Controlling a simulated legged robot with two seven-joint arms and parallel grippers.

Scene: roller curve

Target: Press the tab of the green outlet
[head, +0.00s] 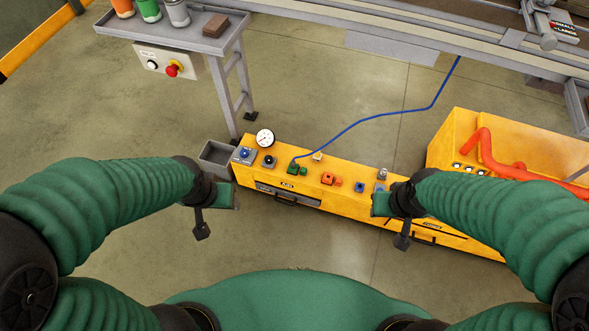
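The green outlet (293,169) is a small block on top of the long yellow box (313,173), left of its middle. A thin blue line (375,117) runs from it up and right to the conveyor frame. Its tab is too small to make out. My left gripper (217,212) is left of the green outlet, near the box's left end, apart from the outlet. My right gripper (391,222) is at the box's right part, overlapping its front edge in the view. Whether either gripper's fingers are open or shut is unclear. I see nothing held.
An orange outlet (330,180) and a blue one (359,187) sit right of the green outlet. A gauge (265,137) and knobs stand to its left. A grey bin (216,157) adjoins the box's left end. A yellow crate with an orange hose (495,155) stands right.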

